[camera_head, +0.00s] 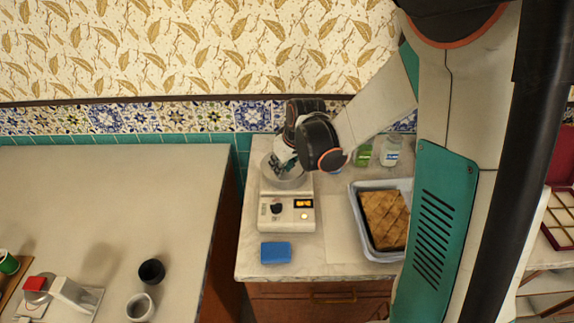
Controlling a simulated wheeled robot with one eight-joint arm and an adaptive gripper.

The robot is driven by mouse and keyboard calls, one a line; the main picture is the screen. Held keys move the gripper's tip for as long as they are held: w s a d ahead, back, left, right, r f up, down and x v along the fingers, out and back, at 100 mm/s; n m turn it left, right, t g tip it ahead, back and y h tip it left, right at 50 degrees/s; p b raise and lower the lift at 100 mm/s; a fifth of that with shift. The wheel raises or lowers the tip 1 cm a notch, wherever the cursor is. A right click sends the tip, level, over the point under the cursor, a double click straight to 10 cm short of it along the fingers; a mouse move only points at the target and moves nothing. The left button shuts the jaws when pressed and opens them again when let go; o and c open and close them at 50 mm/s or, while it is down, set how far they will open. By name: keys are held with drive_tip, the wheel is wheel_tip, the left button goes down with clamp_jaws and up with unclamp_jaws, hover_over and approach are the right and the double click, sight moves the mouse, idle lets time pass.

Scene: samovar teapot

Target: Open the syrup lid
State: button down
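A glassy, pale vessel (284,181) stands on a white appliance (287,211) with a lit orange display, on the marble-topped counter (262,228). It may be the syrup pot, but I cannot tell. My gripper (283,166) points down at the top of this vessel, and its wrist hides much of it. I cannot make out a lid, nor whether the fingers are open or shut or touching anything. A clear jar with a pale label (391,151) and a green-labelled jar (363,155) stand at the back of the counter, right of my wrist.
A light-blue tray (367,243) holding a brown scored pastry (385,219) lies right of the appliance. A blue block (275,252) lies in front of it. A separate table (110,200) at left bears a black cup (152,271) and a pale cup (140,306). My arm blocks the right side.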

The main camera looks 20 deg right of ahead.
drive_tip(key=w+a+m+h+b, duration=0.2)
drive_tip(key=w+a+m+h, duration=0.1)
drive_tip(key=w+a+m, duration=0.4)
drive_tip(key=w+m+g+h, duration=0.2)
drive_tip(key=w+m+g, duration=0.1)
drive_tip(key=w+m, duration=0.7)
drive_tip(key=shift+w+d+m+h+p, duration=0.4)
drive_tip(key=shift+d+m, duration=0.05)
drive_tip(key=shift+m, duration=0.45)
drive_tip(key=c, duration=1.4)
unclamp_jaws()
drive_tip(key=shift+d, duration=0.1)
drive_tip(key=shift+r, duration=0.1)
